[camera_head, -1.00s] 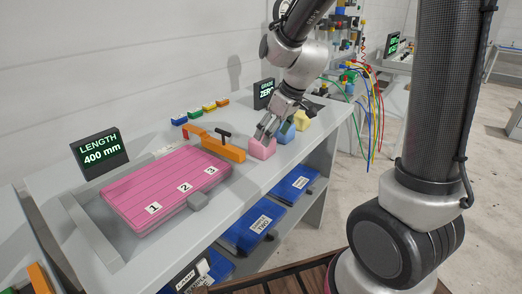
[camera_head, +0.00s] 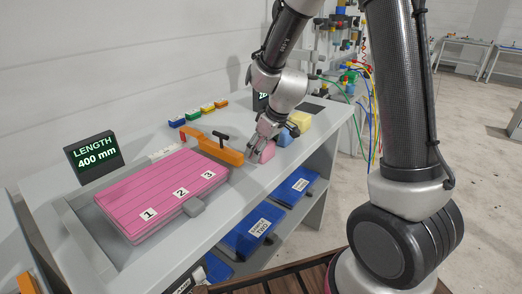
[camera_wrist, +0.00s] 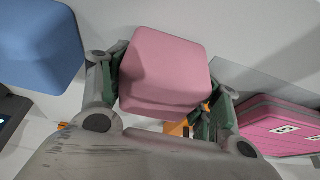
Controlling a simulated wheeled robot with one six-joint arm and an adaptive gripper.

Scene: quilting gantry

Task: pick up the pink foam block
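The pink foam block (camera_wrist: 168,68) sits between the two fingers of my gripper (camera_wrist: 167,95) in the wrist view. The green finger pads lie against it on both sides, with no clear gap. In the head view my gripper (camera_head: 261,138) reaches down over the pink block (camera_head: 267,152), hiding part of it. The block is at the bench's front edge, and I cannot tell whether it is raised off the surface.
A blue block (camera_wrist: 38,45) lies close beside it, with a yellow block (camera_head: 299,122) beyond. An orange clamp (camera_head: 215,146) and a pink numbered panel (camera_head: 165,190) are to the left. Blue bins (camera_head: 250,228) stand on the shelf below.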

